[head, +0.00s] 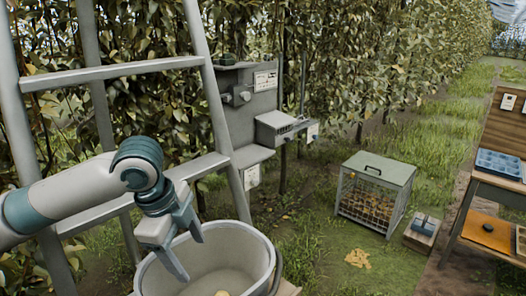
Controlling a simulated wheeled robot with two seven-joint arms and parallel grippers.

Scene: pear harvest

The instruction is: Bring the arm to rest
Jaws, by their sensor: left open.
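My left arm comes in from the left edge. My left gripper (188,256) points down over the near left part of a grey bucket (262,256). Its fingers are spread and nothing shows between them. A small yellowish thing (222,293), perhaps a pear, lies in the bucket at the bottom edge of the view. The rest of the bucket's inside is cut off. My right gripper is not in view.
A grey ladder (113,71) stands close behind my left arm, against the leafy hedge. A grey panel with a box (277,127) stands beyond it. A wire crate with a lid (376,169) stands on the grass. A wooden bench (495,185) with a blue tray (499,164) is at right.

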